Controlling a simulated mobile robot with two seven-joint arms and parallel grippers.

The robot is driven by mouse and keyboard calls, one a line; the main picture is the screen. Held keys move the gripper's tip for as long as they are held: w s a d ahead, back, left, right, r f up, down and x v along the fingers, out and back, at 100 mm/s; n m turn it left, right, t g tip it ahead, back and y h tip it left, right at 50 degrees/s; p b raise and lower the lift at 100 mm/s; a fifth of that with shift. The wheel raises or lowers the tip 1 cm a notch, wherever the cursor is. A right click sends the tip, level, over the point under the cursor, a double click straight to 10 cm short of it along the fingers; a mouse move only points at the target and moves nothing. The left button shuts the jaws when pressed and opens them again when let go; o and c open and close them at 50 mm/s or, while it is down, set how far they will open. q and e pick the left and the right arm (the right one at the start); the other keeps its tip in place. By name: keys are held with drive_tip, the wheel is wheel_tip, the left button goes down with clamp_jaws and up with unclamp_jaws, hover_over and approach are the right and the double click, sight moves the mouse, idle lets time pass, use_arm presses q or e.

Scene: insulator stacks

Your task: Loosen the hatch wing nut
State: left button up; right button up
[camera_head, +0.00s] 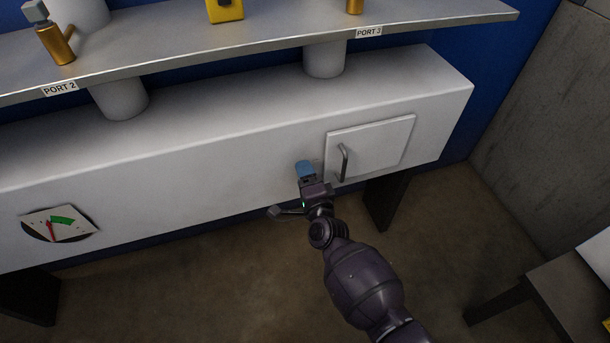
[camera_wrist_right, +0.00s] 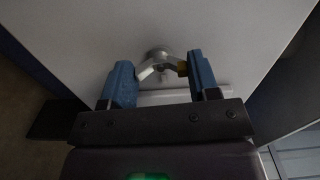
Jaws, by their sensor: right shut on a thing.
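The hatch (camera_head: 385,138) is a white square door with a grey bar handle (camera_head: 343,162), closed on the front of the long white cabinet. My right gripper (camera_head: 305,168) is at the cabinet front, just left of the hatch. In the right wrist view its two blue fingers (camera_wrist_right: 159,62) stand on either side of the metal wing nut (camera_wrist_right: 147,71) and are shut on its wings. The wing nut sits on the white face; in the head view my gripper hides it. My left gripper is not in view.
A dial gauge (camera_head: 58,224) with a red needle and green band is on the cabinet's left front. A shelf (camera_head: 250,42) above carries brass fittings (camera_head: 55,43) and a yellow device (camera_head: 225,10). A table (camera_head: 545,290) stands at lower right. The floor before the cabinet is clear.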

idle(0.5)
drive_tip(key=o, duration=0.9)
use_arm(q)
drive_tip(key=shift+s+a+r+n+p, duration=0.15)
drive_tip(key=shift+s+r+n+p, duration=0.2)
drive_tip(key=shift+p, duration=0.65)
use_arm(e)
drive_tip(key=shift+v, duration=5.4)
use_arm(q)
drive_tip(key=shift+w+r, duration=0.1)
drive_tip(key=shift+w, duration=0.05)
use_arm(e)
drive_tip(key=shift+n, duration=0.3)
